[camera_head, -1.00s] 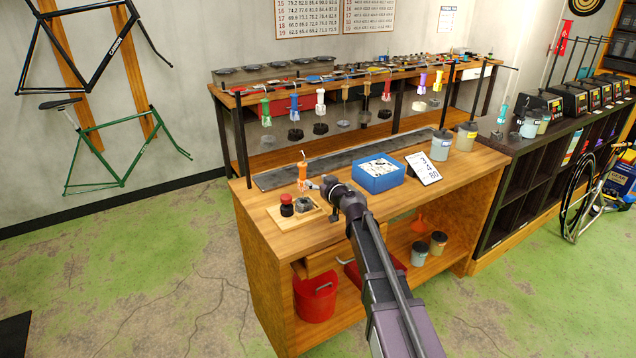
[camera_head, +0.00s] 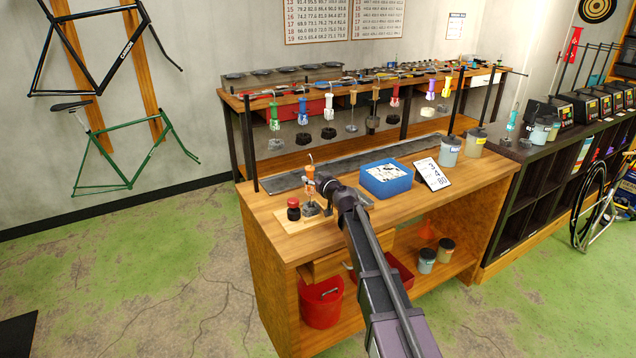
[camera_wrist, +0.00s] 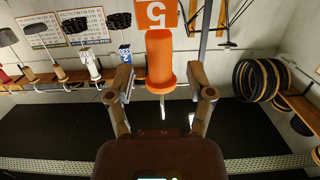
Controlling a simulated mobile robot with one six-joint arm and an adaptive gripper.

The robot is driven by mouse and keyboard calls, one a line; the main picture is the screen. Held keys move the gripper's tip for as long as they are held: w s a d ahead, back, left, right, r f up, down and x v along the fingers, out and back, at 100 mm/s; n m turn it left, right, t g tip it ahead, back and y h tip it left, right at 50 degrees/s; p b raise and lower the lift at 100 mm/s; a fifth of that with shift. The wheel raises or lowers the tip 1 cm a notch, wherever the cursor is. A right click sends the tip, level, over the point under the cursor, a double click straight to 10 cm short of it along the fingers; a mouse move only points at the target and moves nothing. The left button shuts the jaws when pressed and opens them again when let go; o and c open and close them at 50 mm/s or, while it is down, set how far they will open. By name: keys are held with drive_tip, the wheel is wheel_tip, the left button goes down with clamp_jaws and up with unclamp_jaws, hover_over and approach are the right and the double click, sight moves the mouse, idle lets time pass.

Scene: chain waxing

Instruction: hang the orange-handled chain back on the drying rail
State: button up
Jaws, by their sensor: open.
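The orange handle (camera_head: 310,173) stands upright over a small wooden board on the bench, with its hook on top. A dark grey lump (camera_head: 311,208), apparently its chain, sits below it. My gripper (camera_head: 318,181) is at the handle from the right. In the wrist view, the orange handle (camera_wrist: 160,62) with an orange tag marked 5 is between the fingers of my open gripper (camera_wrist: 160,80), with gaps on both sides. The drying rail (camera_head: 516,71) crosses above the bench with several coloured-handled chains hanging from it, among them a green one (camera_head: 274,121).
A blue box (camera_head: 386,180) and a white number card (camera_head: 432,174) stand right of my arm. A red-topped jar (camera_head: 293,209) is on the board (camera_head: 283,217). Two jars (camera_head: 449,152) stand at the right. A dark strip (camera_head: 340,168) lies behind.

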sight(310, 167)
drive_tip(key=shift+x, duration=1.35)
clamp_jaws()
drive_tip(key=shift+r, duration=0.1)
wheel_tip(310, 167, up, 6)
drive_tip(key=p, duration=0.5)
drive_tip(key=shift+p, duration=0.4)
